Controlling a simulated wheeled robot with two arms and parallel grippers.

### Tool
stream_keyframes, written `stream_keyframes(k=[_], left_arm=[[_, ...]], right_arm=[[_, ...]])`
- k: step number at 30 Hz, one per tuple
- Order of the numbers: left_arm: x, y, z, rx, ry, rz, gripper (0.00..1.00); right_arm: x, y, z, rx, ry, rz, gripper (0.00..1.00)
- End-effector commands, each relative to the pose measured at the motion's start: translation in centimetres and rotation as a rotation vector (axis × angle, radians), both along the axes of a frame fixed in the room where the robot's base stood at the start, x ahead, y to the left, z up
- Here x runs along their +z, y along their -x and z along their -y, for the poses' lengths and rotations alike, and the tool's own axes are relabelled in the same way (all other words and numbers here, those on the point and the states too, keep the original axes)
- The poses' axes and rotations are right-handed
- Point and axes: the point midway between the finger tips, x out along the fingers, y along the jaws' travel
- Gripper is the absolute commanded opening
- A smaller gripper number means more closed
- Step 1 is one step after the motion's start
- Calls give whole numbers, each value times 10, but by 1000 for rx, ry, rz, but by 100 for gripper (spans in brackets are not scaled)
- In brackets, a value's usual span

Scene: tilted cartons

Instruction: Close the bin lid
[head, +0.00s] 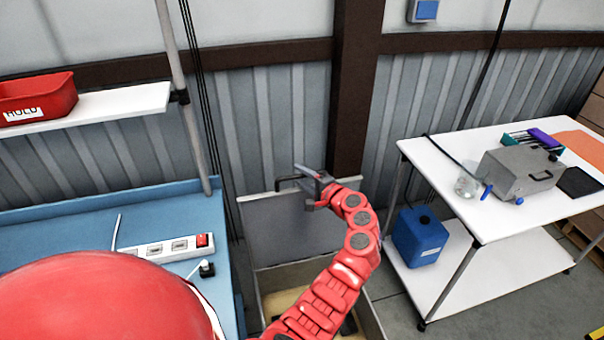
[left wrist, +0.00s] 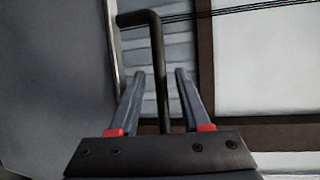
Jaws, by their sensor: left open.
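The bin (head: 370,312) stands on the floor in the lower middle of the head view, partly hidden by my left arm. Its grey lid (head: 285,228) stands raised at the back, and the bin is open. A dark bar handle (head: 286,179) is at the lid's top edge. My left gripper (head: 306,177) is open at this handle. In the left wrist view the handle (left wrist: 158,45) runs between the two spread fingers of the gripper (left wrist: 160,74); contact cannot be told. The lid's grey face (left wrist: 55,90) fills the left side there. My right gripper is not in view.
A blue workbench (head: 60,230) with a power strip (head: 170,247) is left of the bin. A white table (head: 455,180) with a grey box (head: 520,172) on top and a blue canister (head: 418,237) below stands right. A corrugated wall (head: 265,110) is behind.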

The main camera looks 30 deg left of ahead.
Motion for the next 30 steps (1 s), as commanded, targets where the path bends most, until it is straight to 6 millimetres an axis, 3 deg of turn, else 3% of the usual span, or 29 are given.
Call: stream_keyframes(k=[7, 15, 30], left_arm=[[0, 0, -1, 0, 0, 1, 47], [0, 0, -1, 0, 0, 1, 0], [-1, 0, -1, 0, 1, 0, 0]], right_arm=[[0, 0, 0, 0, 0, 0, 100], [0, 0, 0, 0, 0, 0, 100], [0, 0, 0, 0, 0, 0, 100]])
